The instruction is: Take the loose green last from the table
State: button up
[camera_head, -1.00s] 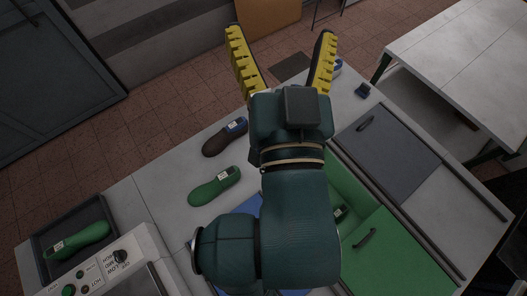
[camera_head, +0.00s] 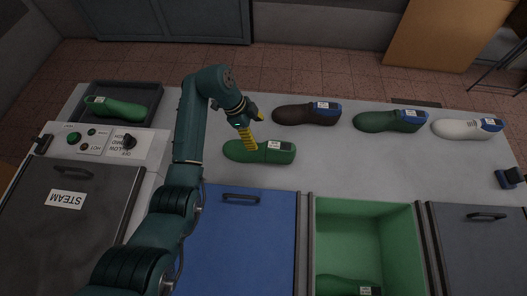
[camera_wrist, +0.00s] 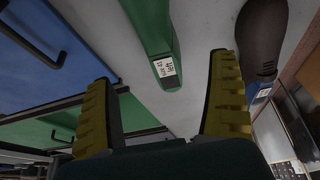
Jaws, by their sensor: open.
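The loose green last (camera_head: 259,151) lies on the grey table (camera_head: 330,172) behind the blue lid, with a white label near its right end. My gripper (camera_head: 256,133) is just above and behind it in the head view, overlapping its middle in the picture. In the wrist view the labelled end of the green last (camera_wrist: 154,40) lies ahead of and between the two yellow fingers of my gripper (camera_wrist: 165,105), which are wide apart with nothing between their pads. Whether a finger touches the last cannot be told.
Behind stand a brown last (camera_head: 306,114), a green last with a blue end (camera_head: 388,121) and a white last (camera_head: 465,129). A dark tray (camera_head: 152,93) at left holds another green last (camera_head: 114,108). An open green bin (camera_head: 345,235) and blue lid (camera_head: 243,240) are in front.

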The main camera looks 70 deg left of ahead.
aim_at(270, 150)
jog(key=b+x, duration=0.2)
jog(key=x, duration=1)
jog(key=shift+d, duration=0.2)
jog(key=c, duration=1.4)
